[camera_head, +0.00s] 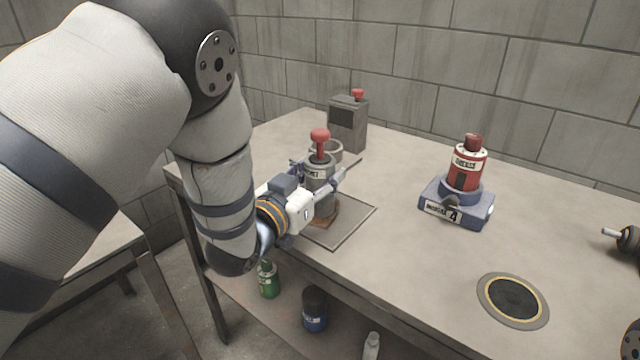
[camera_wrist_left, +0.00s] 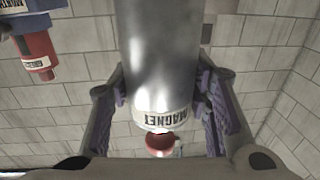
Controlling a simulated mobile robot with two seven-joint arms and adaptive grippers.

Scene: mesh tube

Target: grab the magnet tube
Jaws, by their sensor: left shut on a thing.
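The magnet tube (camera_head: 319,172) is a grey metal cylinder with a white label and a red knob on top. It is upright over a square mat (camera_head: 352,222) near the table's left end. My left gripper (camera_head: 320,178) is around the tube from the front left, shut on it. In the left wrist view the tube (camera_wrist_left: 165,50) lies between both purple finger pads, and its label reads MAGNET upside down. I cannot tell whether the tube's foot touches what is below it.
A grey box (camera_head: 347,128) with a red knob stands behind the tube. A red canister (camera_head: 466,168) sits in a blue-grey base (camera_head: 455,204) to the right. A dark round plate (camera_head: 513,299) lies at front right. Bottles, one green (camera_head: 268,279), stand on the lower shelf.

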